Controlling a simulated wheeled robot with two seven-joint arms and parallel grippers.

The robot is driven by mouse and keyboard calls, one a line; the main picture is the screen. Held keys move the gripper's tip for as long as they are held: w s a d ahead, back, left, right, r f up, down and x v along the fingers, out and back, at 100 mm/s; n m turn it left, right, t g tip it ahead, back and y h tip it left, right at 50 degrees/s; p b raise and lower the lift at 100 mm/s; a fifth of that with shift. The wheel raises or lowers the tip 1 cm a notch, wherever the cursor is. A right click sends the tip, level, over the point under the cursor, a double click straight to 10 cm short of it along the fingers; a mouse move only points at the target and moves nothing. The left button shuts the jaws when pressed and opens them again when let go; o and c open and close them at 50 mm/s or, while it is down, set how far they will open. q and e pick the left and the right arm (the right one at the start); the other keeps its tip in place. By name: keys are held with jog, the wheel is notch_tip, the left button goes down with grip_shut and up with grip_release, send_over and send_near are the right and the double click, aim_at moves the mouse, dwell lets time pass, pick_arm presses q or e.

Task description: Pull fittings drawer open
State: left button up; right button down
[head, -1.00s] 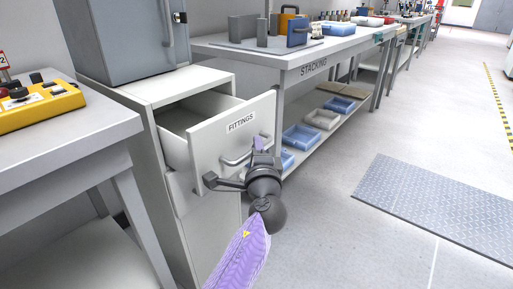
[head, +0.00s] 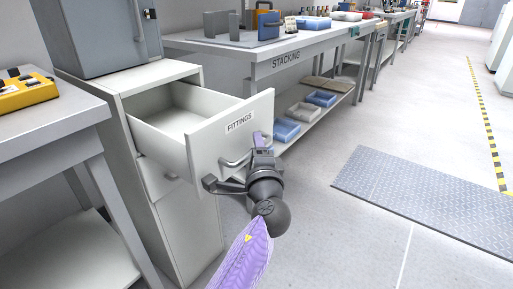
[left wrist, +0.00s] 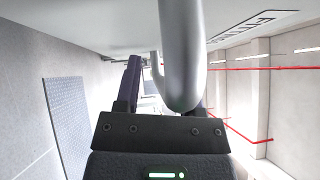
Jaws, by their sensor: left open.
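The fittings drawer (head: 231,133) is a white drawer with a "FITTINGS" label, pulled well out of the white cabinet (head: 160,84). The visible part of its inside looks empty. Its silver bar handle (head: 231,164) is on the front, below the label. My left gripper (head: 256,146) is at the handle, with its jaws open around the bar. In the left wrist view the handle (left wrist: 181,60) runs large and close in front of the jaws. It hides most of the finger on the right. My right gripper is in neither view.
A lower drawer (head: 160,180) is shut. A grey box (head: 100,35) stands on the cabinet. A table with a yellow control box (head: 26,93) is at left, and the "STACKING" bench (head: 245,55) is behind. Open floor (head: 330,235) lies to the right.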

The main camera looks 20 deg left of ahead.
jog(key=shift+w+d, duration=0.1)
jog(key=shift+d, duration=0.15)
pick_arm(q)
jog(key=p+v, duration=0.3)
jog(key=v, duration=0.7)
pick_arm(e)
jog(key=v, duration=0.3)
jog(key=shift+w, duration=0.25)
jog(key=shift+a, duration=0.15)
